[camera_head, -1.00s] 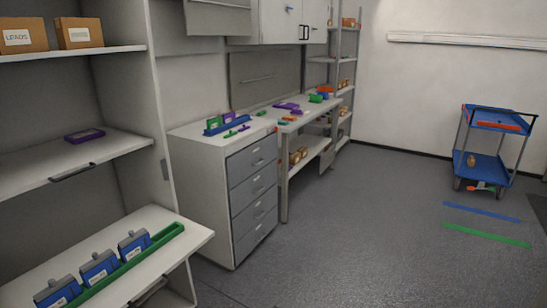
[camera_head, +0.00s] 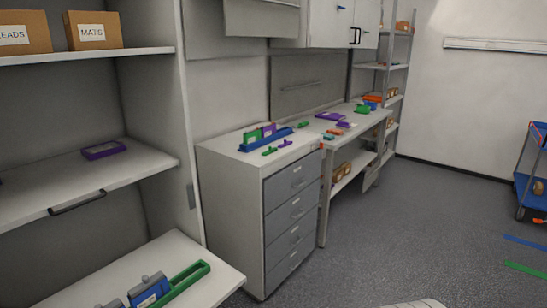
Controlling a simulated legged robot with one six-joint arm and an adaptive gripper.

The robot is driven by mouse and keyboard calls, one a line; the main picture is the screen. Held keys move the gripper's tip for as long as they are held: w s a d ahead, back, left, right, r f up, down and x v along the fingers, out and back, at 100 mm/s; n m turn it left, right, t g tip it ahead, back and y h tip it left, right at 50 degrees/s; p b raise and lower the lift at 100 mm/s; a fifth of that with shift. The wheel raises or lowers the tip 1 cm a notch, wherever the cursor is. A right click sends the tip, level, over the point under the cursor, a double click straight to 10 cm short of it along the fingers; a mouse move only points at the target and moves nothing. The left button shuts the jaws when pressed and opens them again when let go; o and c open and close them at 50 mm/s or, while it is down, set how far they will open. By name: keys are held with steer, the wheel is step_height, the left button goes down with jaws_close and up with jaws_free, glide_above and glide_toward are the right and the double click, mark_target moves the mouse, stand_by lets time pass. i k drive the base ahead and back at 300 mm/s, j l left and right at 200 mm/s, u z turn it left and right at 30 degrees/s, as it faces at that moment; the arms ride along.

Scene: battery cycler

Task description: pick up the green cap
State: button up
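Another small green piece (camera_head: 303,125) lies farther back, and a green block (camera_head: 362,109) sits toward the far end of the workbench. My gripper is not in view.
A shelf unit (camera_head: 150,165) stands close on the left, with a purple tray (camera_head: 103,150) and a green holder (camera_head: 188,284) on it. A workbench (camera_head: 372,120) adjoins the cabinet. Grey floor (camera_head: 400,215) is open at right, before a blue cart (camera_head: 528,190).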

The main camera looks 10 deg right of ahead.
mark_target(271, 149)
steer(key=i+l+u, duration=0.45)
steer(key=i+l, duration=0.5)
steer(key=i, duration=0.55)
steer(key=i+l+u, duration=0.45)
steer(key=i+l, duration=0.85)
steer(key=l, duration=0.15)
